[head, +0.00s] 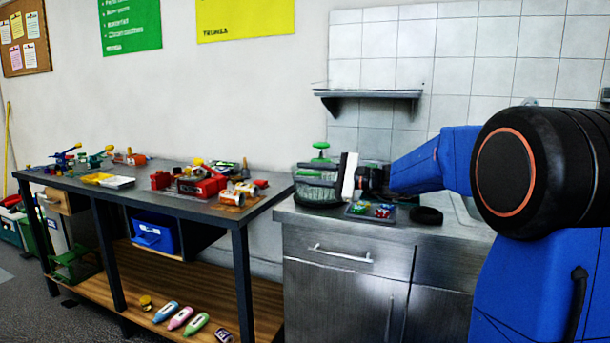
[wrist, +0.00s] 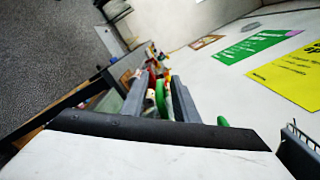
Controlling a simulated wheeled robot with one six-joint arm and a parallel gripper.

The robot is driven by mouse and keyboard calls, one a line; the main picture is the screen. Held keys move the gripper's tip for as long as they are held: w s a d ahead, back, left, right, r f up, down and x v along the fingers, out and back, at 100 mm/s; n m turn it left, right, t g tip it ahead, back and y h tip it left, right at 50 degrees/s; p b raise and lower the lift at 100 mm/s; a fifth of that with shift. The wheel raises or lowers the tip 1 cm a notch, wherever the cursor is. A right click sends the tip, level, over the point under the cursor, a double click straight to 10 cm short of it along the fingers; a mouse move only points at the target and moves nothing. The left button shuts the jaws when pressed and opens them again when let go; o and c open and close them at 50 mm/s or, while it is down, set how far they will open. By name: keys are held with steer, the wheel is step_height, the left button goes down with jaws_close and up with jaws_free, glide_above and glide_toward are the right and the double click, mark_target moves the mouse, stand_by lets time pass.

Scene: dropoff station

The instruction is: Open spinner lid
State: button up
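The spinner (head: 317,190) is a clear, ribbed bowl with a dark green lid and a green knob (head: 320,150). It stands at the left end of the metal counter in the head view. My gripper (head: 350,178) is turned sideways just right of the spinner, at about bowl and lid height, below the knob. In the wrist view, my gripper's two fingers (wrist: 160,82) stand apart. A green part (wrist: 160,98) shows between them, and another green bit shows right of them. Whether the fingers touch the spinner I cannot tell; their tips are hidden in the head view.
A small tray (head: 370,211) with coloured items and a dark ring (head: 426,215) lie on the counter beneath my arm. A wall shelf (head: 370,95) hangs above. To the left, a workbench (head: 130,180) holds toys and tools.

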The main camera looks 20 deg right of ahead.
jaws_close()
